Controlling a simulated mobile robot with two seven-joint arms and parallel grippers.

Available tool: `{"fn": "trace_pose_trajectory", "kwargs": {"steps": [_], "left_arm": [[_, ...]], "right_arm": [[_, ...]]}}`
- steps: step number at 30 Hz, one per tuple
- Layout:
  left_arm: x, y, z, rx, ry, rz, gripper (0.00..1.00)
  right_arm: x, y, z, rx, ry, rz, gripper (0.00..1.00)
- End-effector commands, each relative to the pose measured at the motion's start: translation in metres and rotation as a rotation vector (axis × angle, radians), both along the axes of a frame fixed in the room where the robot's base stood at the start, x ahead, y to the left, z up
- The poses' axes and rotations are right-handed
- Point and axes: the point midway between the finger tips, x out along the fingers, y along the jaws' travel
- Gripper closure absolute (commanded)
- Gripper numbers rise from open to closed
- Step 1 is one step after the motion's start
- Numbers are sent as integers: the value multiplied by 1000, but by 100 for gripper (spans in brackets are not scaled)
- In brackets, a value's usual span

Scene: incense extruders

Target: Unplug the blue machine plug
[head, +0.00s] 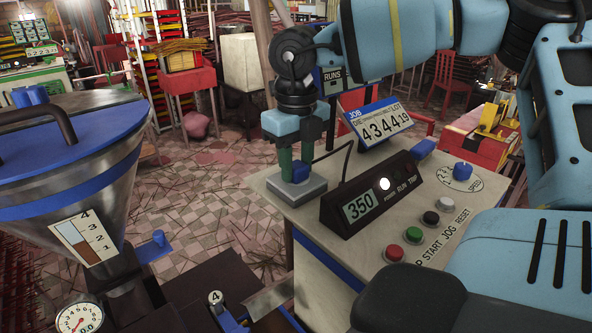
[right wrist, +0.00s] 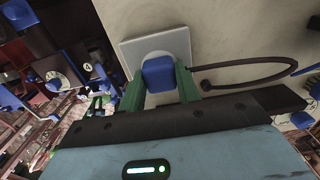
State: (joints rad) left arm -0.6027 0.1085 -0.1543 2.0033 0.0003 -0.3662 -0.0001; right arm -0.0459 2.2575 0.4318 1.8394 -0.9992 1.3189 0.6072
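The blue plug (head: 301,171) sits at the grey square socket block (head: 312,191) on the near left corner of the machine's pale top. A dark cable (head: 346,162) runs from the plug's side to the black display panel. My right gripper (head: 291,165) points down over the plug from above. In the right wrist view, its green fingers (right wrist: 160,86) stand on either side of the plug (right wrist: 158,72), very close to it. Whether they press on it is unclear. The socket plate (right wrist: 182,44) shows behind the plug. My left gripper is not in view.
The black panel (head: 365,203) reads 350 and stands right of the socket. A tilted job sign (head: 381,121) stands behind. A metal hopper (head: 75,170) with a blue rim is at left.

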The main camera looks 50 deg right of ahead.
Motion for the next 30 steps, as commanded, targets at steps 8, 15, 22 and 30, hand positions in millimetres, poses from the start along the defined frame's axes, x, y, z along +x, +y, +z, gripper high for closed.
{"fn": "trace_pose_trajectory", "kwargs": {"steps": [8,15,22,30], "left_arm": [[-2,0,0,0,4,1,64],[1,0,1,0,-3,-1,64],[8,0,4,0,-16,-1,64],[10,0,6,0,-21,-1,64]], "right_arm": [[0,0,0,1,0,0,100],[0,0,4,0,-1,0,100],[0,0,12,0,-2,-1,100],[0,0,21,1,-2,0,100]]}}
